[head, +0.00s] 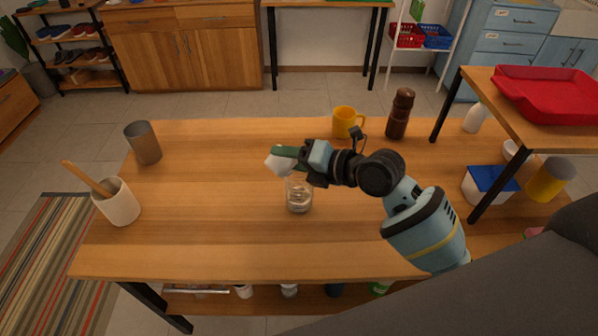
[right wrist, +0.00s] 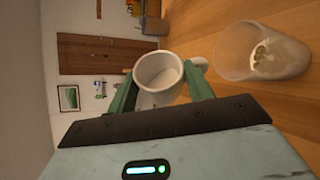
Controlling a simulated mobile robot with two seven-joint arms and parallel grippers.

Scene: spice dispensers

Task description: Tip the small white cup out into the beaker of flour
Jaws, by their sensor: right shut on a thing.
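The small white cup (head: 279,163) is held between the green fingers of my right gripper (head: 288,154), above and slightly left of the beaker. The cup looks tilted in the head view. In the right wrist view the cup (right wrist: 158,70) sits between the fingers of the right gripper (right wrist: 163,92), and its open mouth shows a pale inside; I cannot tell what it holds. The clear beaker (head: 299,198) stands upright on the table. In the right wrist view the beaker (right wrist: 238,50) shows pale contents with small greenish bits. My left gripper is not in view.
On the wooden table (head: 220,240) stand a grey cup (head: 143,143), a white crock (head: 119,204) with a wooden tool, a yellow mug (head: 344,122) and a brown mill (head: 399,114). A side table with a red tray (head: 548,95) is at right. The table left of the beaker is clear.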

